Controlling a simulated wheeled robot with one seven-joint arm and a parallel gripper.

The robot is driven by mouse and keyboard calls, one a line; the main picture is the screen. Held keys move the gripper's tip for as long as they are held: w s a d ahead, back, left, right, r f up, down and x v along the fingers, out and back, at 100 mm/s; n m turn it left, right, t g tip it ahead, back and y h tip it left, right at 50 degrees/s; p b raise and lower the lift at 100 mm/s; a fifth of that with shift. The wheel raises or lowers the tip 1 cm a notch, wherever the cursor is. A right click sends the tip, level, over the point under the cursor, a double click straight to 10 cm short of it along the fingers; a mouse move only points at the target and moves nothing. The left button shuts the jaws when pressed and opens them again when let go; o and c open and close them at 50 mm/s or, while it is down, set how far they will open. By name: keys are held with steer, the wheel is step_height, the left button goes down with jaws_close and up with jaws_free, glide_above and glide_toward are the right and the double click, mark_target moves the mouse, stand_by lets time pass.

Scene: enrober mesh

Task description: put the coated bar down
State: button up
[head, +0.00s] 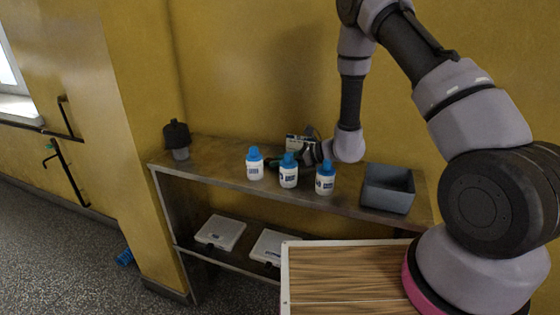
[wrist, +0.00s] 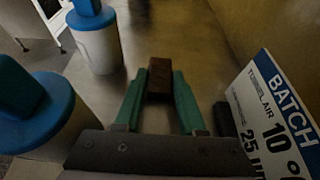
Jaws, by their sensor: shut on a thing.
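The coated bar (wrist: 159,77) is a small dark brown block. In the wrist view it sits between the green fingertips of my gripper (wrist: 158,88), which is shut on its sides. The steel bench top (wrist: 139,35) lies under and beyond it; I cannot tell whether the bar touches it. In the head view my gripper (head: 274,162) is low over the bench (head: 222,150), behind the white bottles, and the bar cannot be made out there.
Blue-capped white bottles (head: 254,168) (head: 288,177) (head: 325,184) stand along the bench front, two close on the wrist view's left. A batch sign (wrist: 275,115) stands close on the right. A grey bin (head: 388,198) is at the bench's right, a dark-topped object (head: 177,138) at its left.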

steer(key=shift+f, duration=0.1)
steer(key=o, duration=1)
